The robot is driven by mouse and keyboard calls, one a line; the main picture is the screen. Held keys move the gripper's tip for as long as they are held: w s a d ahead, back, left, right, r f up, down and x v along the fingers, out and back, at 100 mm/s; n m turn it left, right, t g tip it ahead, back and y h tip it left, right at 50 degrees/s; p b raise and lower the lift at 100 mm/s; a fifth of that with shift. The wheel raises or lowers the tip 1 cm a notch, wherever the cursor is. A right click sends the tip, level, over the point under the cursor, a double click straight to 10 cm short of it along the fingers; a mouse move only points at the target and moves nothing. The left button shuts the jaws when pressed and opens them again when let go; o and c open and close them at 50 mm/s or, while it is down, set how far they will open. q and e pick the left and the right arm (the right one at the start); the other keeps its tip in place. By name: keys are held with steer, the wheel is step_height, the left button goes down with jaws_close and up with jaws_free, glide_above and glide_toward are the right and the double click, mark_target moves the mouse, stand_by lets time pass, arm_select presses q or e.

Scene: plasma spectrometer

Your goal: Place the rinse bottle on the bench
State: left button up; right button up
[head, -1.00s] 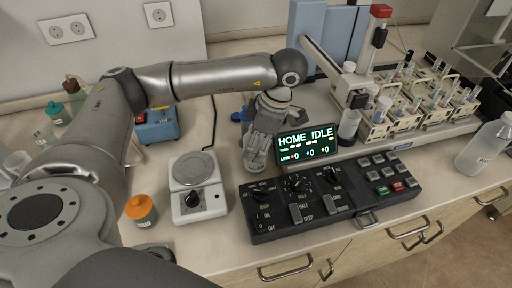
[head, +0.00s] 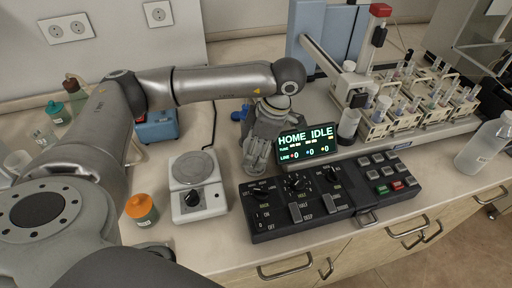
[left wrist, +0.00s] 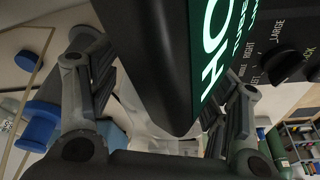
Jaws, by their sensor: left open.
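My left gripper (head: 260,152) is open behind the left edge of the display, fingers pointing down toward the bench (head: 222,238). In the left wrist view its two fingers (left wrist: 165,110) stand apart, with the dark display casing filling the space in front of the camera. A pale shape shows between the fingers, too covered to name. My right gripper is not in view.
The lit display (head: 307,145) and black control panel (head: 325,198) are close to my left gripper. A white hotplate (head: 196,190) and orange-capped jar (head: 141,209) stand left. Racks of vials (head: 405,108) stand right. Bare bench shows in front of the hotplate.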

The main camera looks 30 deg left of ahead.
arm_select(q)
steer(key=shift+r, duration=0.3)
steer(key=v, duration=1.1)
steer(key=shift+r, duration=0.3)
steer(key=shift+w+d, duration=0.1)
